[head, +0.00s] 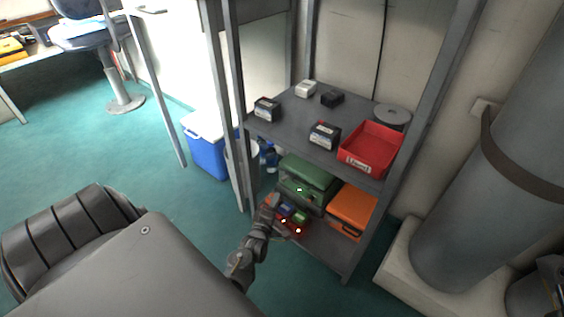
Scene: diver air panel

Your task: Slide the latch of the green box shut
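The green box (312,173) sits on the lower shelf of the grey rack, beneath the upper shelf. A small bright spot (300,189) shows on its front; whether this is the latch, and how far it is slid, is too small to tell. My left gripper (275,200) is low at the rack's left front, just left of and below the green box's front. It looks apart from the box, but contact is hard to judge. Its fingers are too small and dark to tell open from shut. My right gripper does not show.
An orange case (352,208) stands right of the green box. Small red and green items (291,217) lie in front, near my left gripper. The upper shelf (290,129) holds a red bin (371,148) and small boxes. A rack post (238,110) stands at left.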

